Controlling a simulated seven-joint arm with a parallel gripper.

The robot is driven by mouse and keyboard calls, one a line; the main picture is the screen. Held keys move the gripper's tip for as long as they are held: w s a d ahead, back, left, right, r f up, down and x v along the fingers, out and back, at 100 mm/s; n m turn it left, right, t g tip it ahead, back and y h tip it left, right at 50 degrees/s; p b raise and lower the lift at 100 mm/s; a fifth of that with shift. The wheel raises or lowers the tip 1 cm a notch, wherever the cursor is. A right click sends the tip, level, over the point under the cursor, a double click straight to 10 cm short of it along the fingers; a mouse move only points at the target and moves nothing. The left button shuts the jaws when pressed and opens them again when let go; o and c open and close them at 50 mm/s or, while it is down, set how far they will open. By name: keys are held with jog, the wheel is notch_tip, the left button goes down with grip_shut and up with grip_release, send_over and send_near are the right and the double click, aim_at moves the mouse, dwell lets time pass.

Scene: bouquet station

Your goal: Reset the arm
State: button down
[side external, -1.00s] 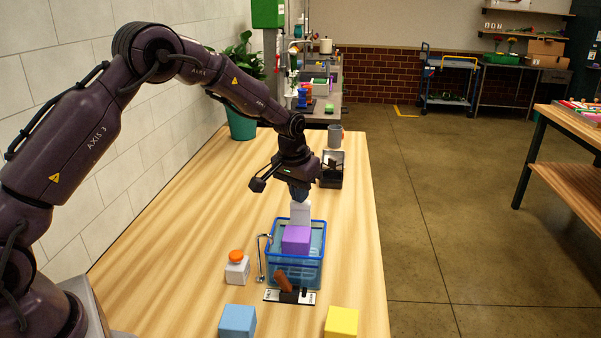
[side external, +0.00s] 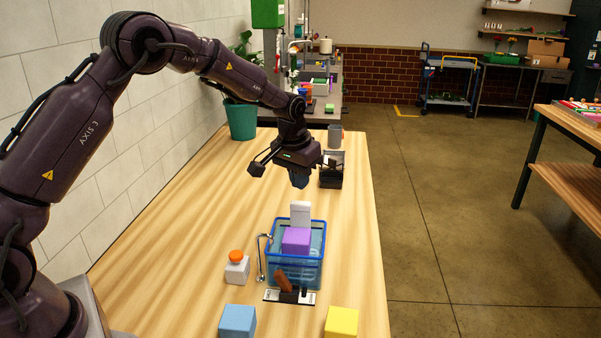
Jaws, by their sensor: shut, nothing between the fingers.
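My gripper (side external: 299,180) hangs from my dark purple arm above the wooden table (side external: 180,260), pointing down. Its fingers are shut with nothing between them. It is above and a little behind the blue basket (side external: 296,270), apart from it.
An orange-topped white button box (side external: 237,268) and a thin metal tool (side external: 261,258) lie left of the basket. A lever switch (side external: 288,293) is in front. Blue (side external: 237,321) and yellow (side external: 341,322) blocks stand nearer. A dark holder (side external: 332,170) and grey mug (side external: 335,136) are behind.

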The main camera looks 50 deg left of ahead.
jog(key=shift+r, duration=0.7)
jog(key=shift+s+f, duration=0.2)
jog(key=shift+s, duration=0.05)
jog(key=s+d+r+m+t, duration=0.1)
jog(key=s+d+r, duration=0.2)
jog(key=s, duration=0.7)
jog(key=s+d+r+m+t, duration=0.1)
jog(key=s+d+r, duration=0.2)
jog(key=s+r, duration=0.4)
jog(key=s+d+r+m+t, duration=0.1)
jog(key=s+d+r, duration=0.2)
jog(key=s, duration=1.1)
notch_tip(320, 180, up, 3)
jog(key=shift+f+h, duration=0.2)
jog(key=shift+h, duration=0.1)
